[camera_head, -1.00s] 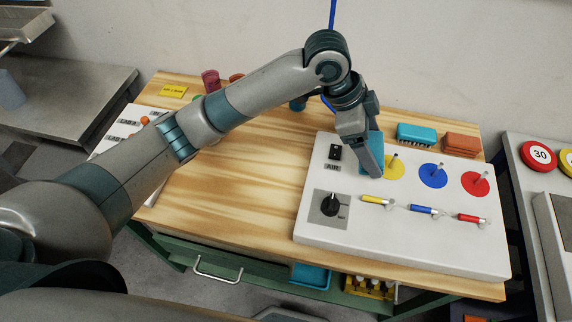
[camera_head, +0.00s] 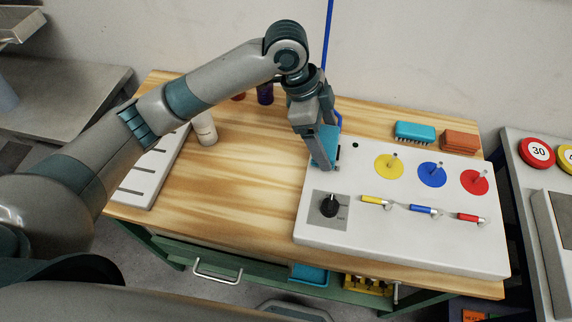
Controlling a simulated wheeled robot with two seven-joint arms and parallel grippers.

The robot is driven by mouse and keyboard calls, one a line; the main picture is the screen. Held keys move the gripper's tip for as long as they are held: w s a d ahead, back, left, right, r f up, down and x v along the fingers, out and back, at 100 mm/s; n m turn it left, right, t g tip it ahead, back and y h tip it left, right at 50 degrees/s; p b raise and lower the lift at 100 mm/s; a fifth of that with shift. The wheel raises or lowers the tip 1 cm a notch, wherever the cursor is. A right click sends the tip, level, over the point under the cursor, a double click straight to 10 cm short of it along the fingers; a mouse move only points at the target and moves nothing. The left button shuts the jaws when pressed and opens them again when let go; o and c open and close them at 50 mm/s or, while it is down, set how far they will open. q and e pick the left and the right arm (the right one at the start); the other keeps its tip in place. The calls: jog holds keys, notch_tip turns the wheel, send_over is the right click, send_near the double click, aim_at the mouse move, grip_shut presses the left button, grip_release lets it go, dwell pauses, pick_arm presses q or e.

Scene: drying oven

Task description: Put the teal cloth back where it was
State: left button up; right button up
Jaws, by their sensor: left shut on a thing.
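My left gripper (camera_head: 321,158) is shut on the teal cloth (camera_head: 328,142), a flat teal-blue piece showing between and beside the fingers. It is over the upper left part of the white panel (camera_head: 400,245), left of the yellow disc. I cannot tell whether the cloth touches the panel. The fingers hide part of the cloth and the panel corner behind it. My right gripper is not in view.
The panel carries a black knob (camera_head: 329,206), yellow (camera_head: 388,166), blue (camera_head: 431,175) and red (camera_head: 474,182) discs with upright pegs. A teal brush (camera_head: 415,133) and an orange block (camera_head: 459,141) stand behind. A pale bottle (camera_head: 204,129) stands left. The table's middle (camera_head: 235,185) is clear.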

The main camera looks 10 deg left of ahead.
pick_arm(q)
jog(key=s+a+f, duration=0.1)
jog(key=a, duration=0.1)
jog(key=s+a+f+p, duration=0.1)
jog(key=a+f, duration=0.1)
jog(key=a, duration=0.1)
jog(key=s+a+f+p, duration=0.1)
jog(key=a+f, duration=0.1)
jog(key=a, duration=0.1)
jog(key=shift+a+f, duration=0.2)
jog(key=shift+a, duration=0.1)
jog(key=shift+d, duration=0.1)
jog(key=shift+f+p, duration=0.75)
jog(key=shift+f, duration=1.2)
jog(key=o, duration=1)
